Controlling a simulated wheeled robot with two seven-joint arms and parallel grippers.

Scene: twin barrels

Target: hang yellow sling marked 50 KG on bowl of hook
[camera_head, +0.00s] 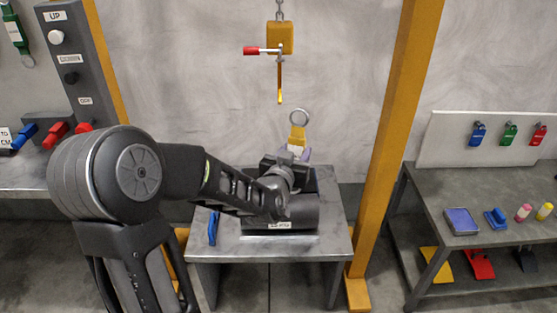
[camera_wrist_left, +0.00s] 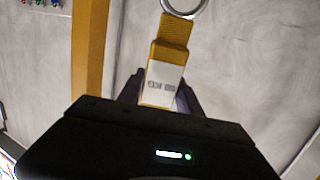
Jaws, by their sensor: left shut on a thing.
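The yellow sling (camera_head: 297,133) has a metal ring (camera_head: 299,117) at its top. In the left wrist view the yellow sling (camera_wrist_left: 173,33) carries a white label with blurred print that I cannot read surely. My left gripper (camera_head: 296,154) is shut on the sling's lower part and holds it upright, ring up; its fingers (camera_wrist_left: 160,97) flank the label. The hook (camera_head: 280,82) hangs from a yellow block (camera_head: 280,37) on a chain. In the head view the ring appears just below and right of the hook's lower end, apart from it. My right gripper is not in view.
A red-tipped lever (camera_head: 262,50) juts left from the block. A dark barrel (camera_head: 292,215) lies on the grey table (camera_head: 335,243) below, with a blue item (camera_head: 213,228) beside it. Yellow posts (camera_head: 392,130) stand either side. Small coloured items lie on the right bench (camera_head: 510,230).

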